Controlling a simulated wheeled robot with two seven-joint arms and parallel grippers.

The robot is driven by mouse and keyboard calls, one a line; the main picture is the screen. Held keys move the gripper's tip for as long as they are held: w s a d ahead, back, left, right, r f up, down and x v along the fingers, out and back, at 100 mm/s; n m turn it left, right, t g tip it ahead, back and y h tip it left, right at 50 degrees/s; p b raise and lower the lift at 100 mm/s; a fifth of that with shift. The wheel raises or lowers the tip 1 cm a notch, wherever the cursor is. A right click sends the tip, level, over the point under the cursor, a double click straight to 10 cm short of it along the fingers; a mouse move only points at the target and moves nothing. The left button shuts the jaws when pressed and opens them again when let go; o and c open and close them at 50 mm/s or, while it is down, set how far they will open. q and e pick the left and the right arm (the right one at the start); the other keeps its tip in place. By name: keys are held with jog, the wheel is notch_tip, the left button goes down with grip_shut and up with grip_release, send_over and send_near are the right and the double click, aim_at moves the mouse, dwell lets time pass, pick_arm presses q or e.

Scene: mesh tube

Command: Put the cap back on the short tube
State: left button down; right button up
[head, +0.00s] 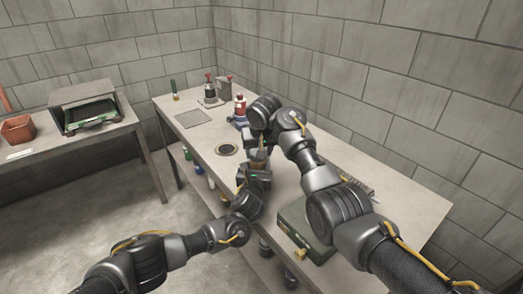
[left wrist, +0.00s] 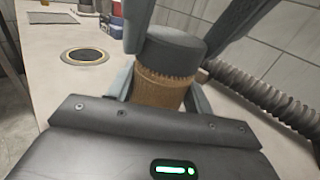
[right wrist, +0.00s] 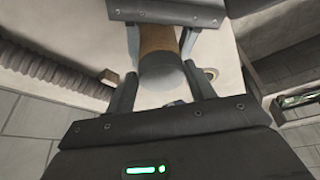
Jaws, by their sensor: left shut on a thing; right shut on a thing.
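The short tube (left wrist: 163,90) has a brown mesh body and stands upright, slightly tilted, in the left wrist view. My left gripper (head: 257,170) is shut on its body from below. The dark grey cap (left wrist: 176,48) is over the tube's top end, lined up with it, its lower rim meeting the jagged mesh edge. How far it is seated I cannot tell. My right gripper (head: 262,143) is shut on the cap from above. In the right wrist view the cap (right wrist: 163,75) is between my right fingers, with the mesh tube (right wrist: 157,38) beyond it.
The workbench (head: 195,135) carries a round dark ring (head: 227,149), a red bottle (head: 240,104) and a green tube (head: 174,88) at the back. A green box (head: 293,218) is at the near right edge. A ribbed hose (left wrist: 265,95) lies beside the tube. A side table holds a tray (head: 90,117).

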jog(key=m, duration=0.2)
jog(key=a+m+h, duration=0.1)
jog(key=m, duration=0.1)
jog(key=shift+r+h, duration=0.1)
jog(key=shift+h, duration=0.2)
pick_arm(q)
jog(key=shift+d, duration=0.1)
pick_arm(e)
jog(key=m+h, duration=0.1)
jog(key=m, duration=0.2)
jog(key=shift+w+a, duration=0.1)
jog(key=shift+a, duration=0.1)
jog(key=shift+m+g+h, duration=0.3)
jog(key=shift+m+g, duration=0.1)
jog(key=shift+m, duration=0.5)
jog(key=shift+d, duration=0.1)
jog(key=o, duration=0.9)
